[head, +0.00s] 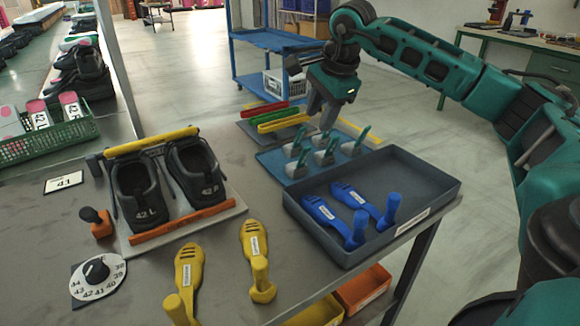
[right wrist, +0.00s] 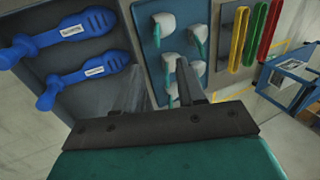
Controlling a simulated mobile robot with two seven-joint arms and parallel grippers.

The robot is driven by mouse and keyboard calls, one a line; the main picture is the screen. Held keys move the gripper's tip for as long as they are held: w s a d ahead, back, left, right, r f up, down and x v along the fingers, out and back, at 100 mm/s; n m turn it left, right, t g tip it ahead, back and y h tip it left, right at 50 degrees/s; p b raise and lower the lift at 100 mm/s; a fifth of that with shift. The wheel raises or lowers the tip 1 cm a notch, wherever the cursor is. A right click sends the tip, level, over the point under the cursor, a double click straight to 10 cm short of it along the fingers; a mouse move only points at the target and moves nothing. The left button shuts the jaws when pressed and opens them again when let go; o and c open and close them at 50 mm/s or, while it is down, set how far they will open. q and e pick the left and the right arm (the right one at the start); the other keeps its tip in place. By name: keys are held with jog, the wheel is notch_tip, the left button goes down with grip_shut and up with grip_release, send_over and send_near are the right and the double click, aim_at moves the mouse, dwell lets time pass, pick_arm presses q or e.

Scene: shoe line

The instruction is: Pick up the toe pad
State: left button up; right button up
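Several small grey-white pads with teal handles, which look like the toe pads (head: 324,157), stand on a blue mat (head: 269,162) at the middle of the table. My right gripper (head: 322,114) is above the mat's far side, pointing down, apart from the pads. In the right wrist view its two fingers (right wrist: 160,66) are spread with nothing held between them. Pads show beyond and beside the fingers, one of them (right wrist: 163,23) near the top. Part of the pad group is hidden behind the right finger. My left gripper is not in view.
A grey tray (head: 432,187) with two blue foot-shaped tools (head: 335,221) is right of the mat. Red, green and yellow strips (head: 283,121) lie behind it. A pair of black shoes (head: 138,187) stands at left, with yellow tools (head: 189,270) in front.

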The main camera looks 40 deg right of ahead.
aim_at(306, 153)
jog(key=b+x, duration=0.1)
jog(key=x, duration=0.5)
jog(key=b+x, duration=0.2)
jog(key=x, duration=0.4)
jog(key=shift+s+a+f, duration=0.1)
jog(key=shift+a, duration=0.1)
jog(key=shift+f, duration=0.15)
grip_shut()
